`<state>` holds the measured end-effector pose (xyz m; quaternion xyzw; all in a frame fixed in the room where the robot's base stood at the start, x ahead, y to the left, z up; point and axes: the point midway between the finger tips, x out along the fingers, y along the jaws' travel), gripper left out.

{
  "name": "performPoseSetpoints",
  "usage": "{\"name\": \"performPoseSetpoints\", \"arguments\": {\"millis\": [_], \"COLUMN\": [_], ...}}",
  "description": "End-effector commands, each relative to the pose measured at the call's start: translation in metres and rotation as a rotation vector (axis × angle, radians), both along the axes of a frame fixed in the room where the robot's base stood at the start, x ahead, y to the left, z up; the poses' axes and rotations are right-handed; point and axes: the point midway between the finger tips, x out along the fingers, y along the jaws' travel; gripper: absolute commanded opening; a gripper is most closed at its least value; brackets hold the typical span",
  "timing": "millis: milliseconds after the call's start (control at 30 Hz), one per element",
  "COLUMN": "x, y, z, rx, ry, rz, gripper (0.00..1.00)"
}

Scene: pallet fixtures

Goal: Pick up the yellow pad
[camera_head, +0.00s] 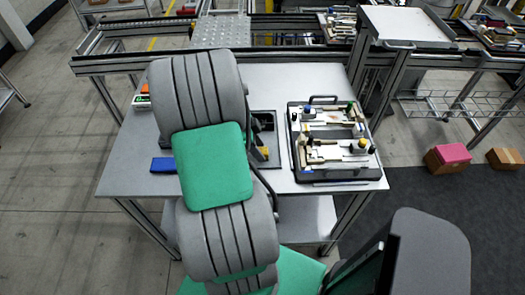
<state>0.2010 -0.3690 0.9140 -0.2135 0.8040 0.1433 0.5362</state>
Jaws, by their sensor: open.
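No yellow pad shows clearly in the head view. A small yellow patch (264,152) shows at the dark open bin (263,122) just right of my arm; it is too small and too covered to identify. My grey and green arm stands across the middle of the table (318,78) and hides much of its left half. My gripper is not visible, so its place relative to any pad cannot be seen.
A blue block (163,165) lies left of my arm. An orange and white item (142,97) is farther back. A black pallet (336,183) with metal fixtures fills the table's right side. A rail (300,53) runs behind; a white-topped stand (405,25) is at back right.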

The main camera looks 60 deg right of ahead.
Motion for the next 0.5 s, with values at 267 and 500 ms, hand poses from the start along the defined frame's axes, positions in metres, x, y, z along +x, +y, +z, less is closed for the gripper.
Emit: {"name": "performPoseSetpoints", "arguments": {"millis": [267, 500], "x": [-0.006, -0.005], "y": [-0.003, -0.003], "z": [-0.016, -0.016], "rx": [-0.001, 0.0], "ry": [-0.002, -0.001], "rz": [0.002, 0.003], "gripper": [0.45, 0.32]}}
